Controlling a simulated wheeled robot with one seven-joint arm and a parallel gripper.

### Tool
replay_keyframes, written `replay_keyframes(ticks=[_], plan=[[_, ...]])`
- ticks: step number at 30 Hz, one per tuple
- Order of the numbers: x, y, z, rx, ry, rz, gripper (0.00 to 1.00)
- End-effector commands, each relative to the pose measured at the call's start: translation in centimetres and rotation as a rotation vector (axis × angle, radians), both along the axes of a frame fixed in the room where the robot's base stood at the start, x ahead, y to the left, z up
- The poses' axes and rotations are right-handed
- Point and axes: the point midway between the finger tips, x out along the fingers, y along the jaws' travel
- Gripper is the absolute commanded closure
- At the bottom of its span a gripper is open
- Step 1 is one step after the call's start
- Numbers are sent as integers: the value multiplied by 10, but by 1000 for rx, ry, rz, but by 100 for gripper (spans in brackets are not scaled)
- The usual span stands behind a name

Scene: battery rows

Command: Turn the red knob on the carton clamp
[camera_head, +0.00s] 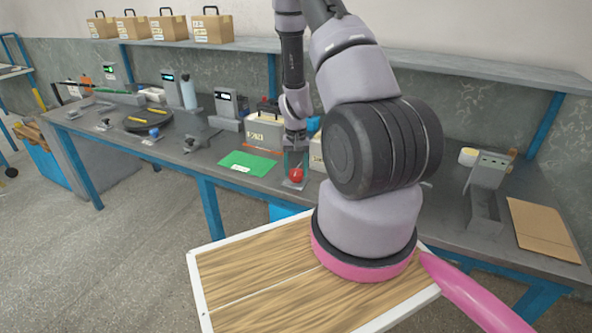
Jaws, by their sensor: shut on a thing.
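The red knob (297,173) is a small red ball shape on a grey base plate (291,185) near the front edge of the workbench. My gripper (296,166) points down from above and is shut on the red knob, with its fingers around the knob's sides. The arm comes down from the upper right and hides part of the bench to the right of the knob. A box-shaped carton (264,130) with a label and dark handle stands just behind and left of the knob. How the clamp meets the carton is too small to tell.
A green sheet (247,163) lies left of the knob. A blue knob (154,133), a round dark disc (135,122) and grey devices (229,108) stand farther left. A flat cardboard piece (541,230) lies at the right. Several cartons sit on the shelf (440,62) above.

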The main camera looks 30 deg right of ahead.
Motion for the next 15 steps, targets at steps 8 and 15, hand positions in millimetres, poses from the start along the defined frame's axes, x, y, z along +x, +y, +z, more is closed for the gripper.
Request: replay_keyframes(ticks=[8,15], plan=[[0,0,0,0,0,-240,92],[0,0,0,0,0,-390,92]])
